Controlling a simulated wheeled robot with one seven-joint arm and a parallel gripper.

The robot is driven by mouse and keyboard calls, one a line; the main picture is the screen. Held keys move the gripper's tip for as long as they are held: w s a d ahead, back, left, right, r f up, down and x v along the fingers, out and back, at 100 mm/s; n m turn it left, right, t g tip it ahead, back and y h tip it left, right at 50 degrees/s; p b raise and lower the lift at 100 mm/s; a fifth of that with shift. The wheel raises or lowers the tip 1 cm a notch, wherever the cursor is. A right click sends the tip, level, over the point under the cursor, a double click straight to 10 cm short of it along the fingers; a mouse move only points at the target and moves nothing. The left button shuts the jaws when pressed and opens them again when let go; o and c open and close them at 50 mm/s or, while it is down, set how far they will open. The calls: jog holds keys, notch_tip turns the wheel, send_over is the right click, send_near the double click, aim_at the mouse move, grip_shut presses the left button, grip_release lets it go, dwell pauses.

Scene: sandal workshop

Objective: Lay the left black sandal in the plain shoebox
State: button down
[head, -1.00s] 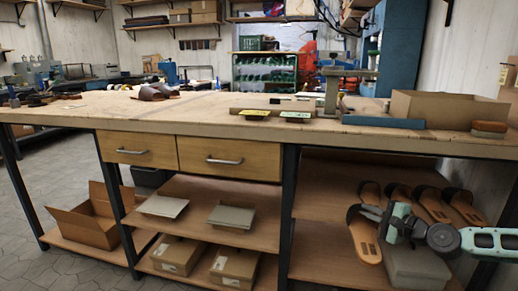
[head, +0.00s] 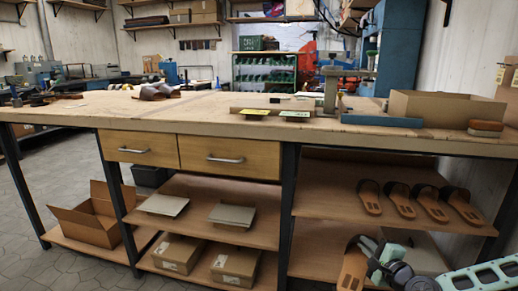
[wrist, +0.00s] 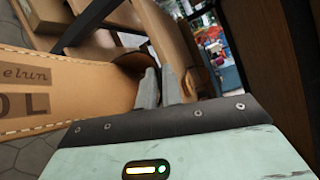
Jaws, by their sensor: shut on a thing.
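My gripper (head: 372,253) is shut on a tan-soled sandal (head: 352,268) with a dark strap, low in front of the right shelves in the head view. The sandal's tan sole (wrist: 50,92) with printed letters fills the left of the wrist view, and my fingers (wrist: 160,88) pinch its edge. The sandal hangs tilted; its lower end is cut off by the frame in the head view. A plain, unlabelled open cardboard box (head: 445,107) stands on the bench top at right. I cannot tell left from right sandal by its look.
Several dark-strapped sandals (head: 400,200) stand in a row on the right shelf. A grey box (head: 425,250) sits below, partly behind my arm. Labelled boxes (head: 235,266), an open carton (head: 95,222) and a brush (head: 485,128) are around. The bench top's (head: 180,108) middle is mostly clear.

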jog(key=s+d+f+m+h, duration=0.1)
jog(key=s+f+m+h, duration=0.15)
jog(key=s+f, duration=0.2)
jog(key=s+r+p, duration=0.5)
jog(key=r+p, duration=0.3)
jog(key=p, duration=0.1)
jog(key=s+r+h+p, duration=0.1)
jog(key=s+r+p, duration=0.4)
jog(key=r+p, duration=0.3)
jog(key=shift+d+r+p, duration=0.25)
jog(key=shift+r+p, duration=0.05)
jog(key=shift+p, duration=0.85)
jog(key=shift+s+t, duration=0.1)
jog(key=shift+t, duration=0.2)
